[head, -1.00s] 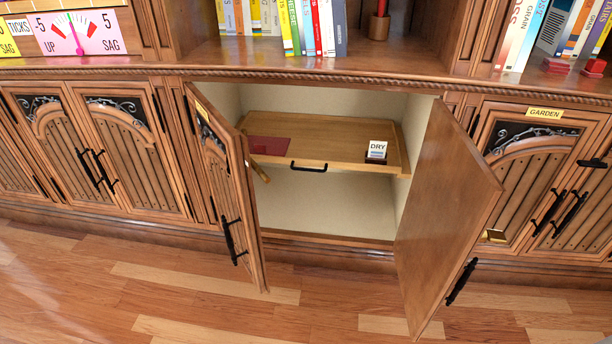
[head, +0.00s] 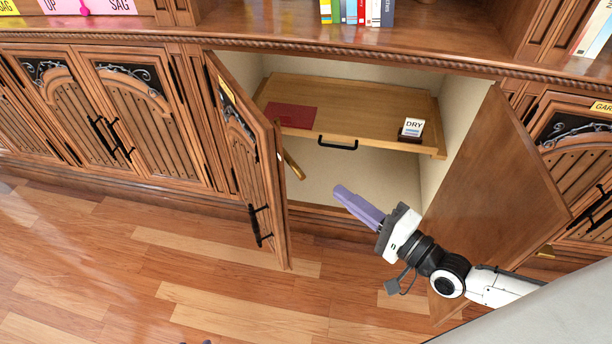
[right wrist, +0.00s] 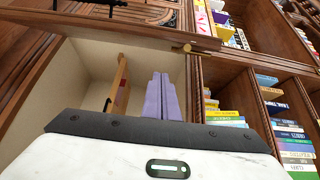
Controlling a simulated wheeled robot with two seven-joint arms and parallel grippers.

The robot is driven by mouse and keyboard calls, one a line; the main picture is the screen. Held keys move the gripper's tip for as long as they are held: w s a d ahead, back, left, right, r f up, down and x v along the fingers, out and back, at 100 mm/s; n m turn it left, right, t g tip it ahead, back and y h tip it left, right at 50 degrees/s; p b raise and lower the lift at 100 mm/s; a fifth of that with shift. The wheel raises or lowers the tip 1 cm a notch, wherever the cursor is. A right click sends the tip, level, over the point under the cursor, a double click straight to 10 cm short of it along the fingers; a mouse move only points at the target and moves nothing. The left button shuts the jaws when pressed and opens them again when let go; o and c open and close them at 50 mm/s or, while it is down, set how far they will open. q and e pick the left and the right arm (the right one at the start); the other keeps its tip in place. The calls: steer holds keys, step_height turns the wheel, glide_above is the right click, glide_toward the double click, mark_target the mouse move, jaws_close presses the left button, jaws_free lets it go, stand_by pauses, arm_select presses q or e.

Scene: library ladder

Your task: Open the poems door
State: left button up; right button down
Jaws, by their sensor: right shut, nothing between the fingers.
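The middle cabinet stands with both doors swung out. Its left door (head: 250,160) has a dark handle (head: 260,225) and a yellow label (head: 227,90), seen too steeply to read. A brass piece (head: 293,165) sticks out from that door's inner side; it also shows in the right wrist view (right wrist: 188,48). The right door (head: 495,195) shows its plain inner face. No label reading "poems" can be made out. My right gripper (head: 340,191), with purple fingers, is shut and empty in front of the opening, between the doors, touching neither.
Inside, a wooden pull-out shelf (head: 366,105) with a black handle holds a dark red sheet (head: 291,116) and a "DRY" card (head: 413,127). Shut doors (head: 150,120) stand at left. A garden door (head: 580,155) is at right. The floor in front is clear.

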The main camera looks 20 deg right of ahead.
steer(key=x, duration=0.3)
steer(key=a+x, duration=0.1)
steer(key=x, duration=0.3)
steer(key=s+a+x, duration=0.1)
steer(key=x, duration=0.2)
steer(key=shift+w+a+r+b, duration=0.1)
steer(key=shift+w+a+b, duration=0.15)
steer(key=shift+a+b, duration=0.05)
steer(key=shift+s+a, duration=0.1)
steer(key=shift+a, duration=0.4)
